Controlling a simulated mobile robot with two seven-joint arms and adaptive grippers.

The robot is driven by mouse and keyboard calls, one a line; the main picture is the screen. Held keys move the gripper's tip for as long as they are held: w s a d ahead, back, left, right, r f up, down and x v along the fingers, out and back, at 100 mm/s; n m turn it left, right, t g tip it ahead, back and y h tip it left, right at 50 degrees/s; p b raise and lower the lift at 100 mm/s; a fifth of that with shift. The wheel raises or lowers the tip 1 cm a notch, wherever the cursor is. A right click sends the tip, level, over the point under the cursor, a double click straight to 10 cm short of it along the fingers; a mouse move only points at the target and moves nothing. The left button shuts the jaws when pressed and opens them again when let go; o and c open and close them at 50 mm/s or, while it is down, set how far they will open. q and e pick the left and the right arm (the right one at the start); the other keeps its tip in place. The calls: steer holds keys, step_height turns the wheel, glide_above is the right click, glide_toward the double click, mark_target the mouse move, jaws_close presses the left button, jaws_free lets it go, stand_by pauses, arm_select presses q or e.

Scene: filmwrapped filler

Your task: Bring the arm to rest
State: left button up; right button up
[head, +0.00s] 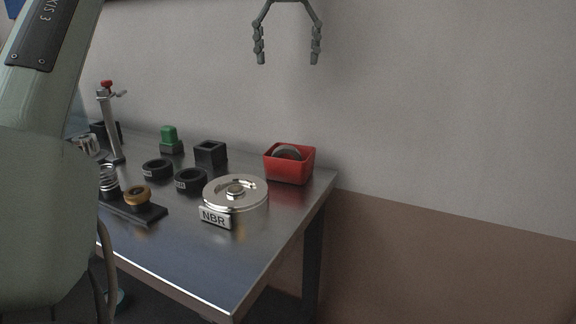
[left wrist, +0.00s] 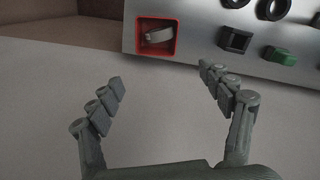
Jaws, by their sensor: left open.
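My left gripper (head: 288,52) hangs at the top of the head view, in front of the grey wall and above the height of the table. Its fingers are spread apart with nothing between them. In the left wrist view the same gripper (left wrist: 162,88) is open and empty, with the table's edge beyond its fingertips. A large pale green link of my own arm fills the left side of the head view. My right gripper is in neither view.
Space right of the table is free.

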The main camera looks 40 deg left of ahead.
arm_select(q)
steer(key=shift+f, duration=0.1)
step_height(320, 180, down, 8)
stand_by(0.9)
